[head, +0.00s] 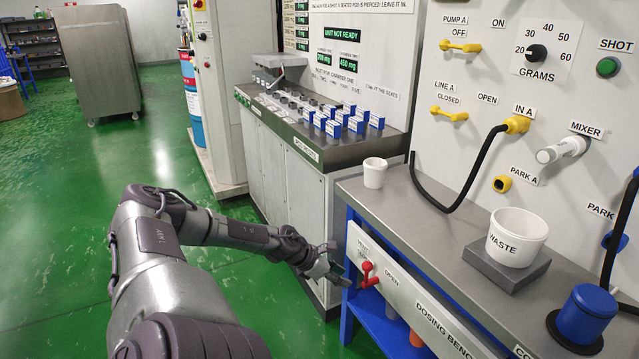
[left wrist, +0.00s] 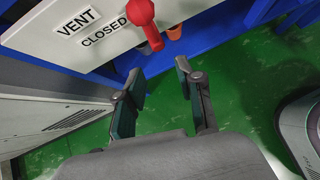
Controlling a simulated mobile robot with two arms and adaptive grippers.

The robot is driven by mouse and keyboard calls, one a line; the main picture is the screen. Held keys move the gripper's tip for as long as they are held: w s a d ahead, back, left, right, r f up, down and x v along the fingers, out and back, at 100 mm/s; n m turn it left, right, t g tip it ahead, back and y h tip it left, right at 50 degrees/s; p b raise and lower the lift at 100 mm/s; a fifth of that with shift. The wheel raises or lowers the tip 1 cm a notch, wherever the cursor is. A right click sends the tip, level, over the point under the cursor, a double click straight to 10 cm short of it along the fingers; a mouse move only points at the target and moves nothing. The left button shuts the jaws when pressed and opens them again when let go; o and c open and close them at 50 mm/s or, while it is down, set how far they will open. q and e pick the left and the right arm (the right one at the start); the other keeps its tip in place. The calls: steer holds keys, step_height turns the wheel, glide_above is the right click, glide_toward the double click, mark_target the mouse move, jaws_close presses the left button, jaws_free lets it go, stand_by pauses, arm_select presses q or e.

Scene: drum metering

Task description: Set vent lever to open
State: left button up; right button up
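The red vent lever (head: 369,275) is on the white front panel of the dosing bench, between a label at its left and the "OPEN" label at its right. In the left wrist view the lever's red knob (left wrist: 141,12) is at the top, beside the "VENT" and "CLOSED" labels (left wrist: 93,30). My left gripper (head: 338,270) is just left of the lever in the head view. In the left wrist view its two fingers (left wrist: 163,100) are apart with nothing between them, and the knob is beyond their tips, not touching. My right gripper is not in view.
The dosing bench (head: 437,228) carries a white cup (head: 375,172), a waste tub (head: 516,237) on a grey block and a blue-lidded container (head: 583,315). Blue bench legs and a low shelf (head: 385,325) lie below the panel. Green floor (head: 60,220) is open at the left.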

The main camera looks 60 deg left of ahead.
arm_select(q)
steer(key=s, duration=0.2)
steer(key=s+a, duration=0.1)
steer(key=s, duration=0.2)
steer(key=shift+s+a, duration=0.1)
steer(key=shift+s, duration=0.1)
stand_by(0.6)
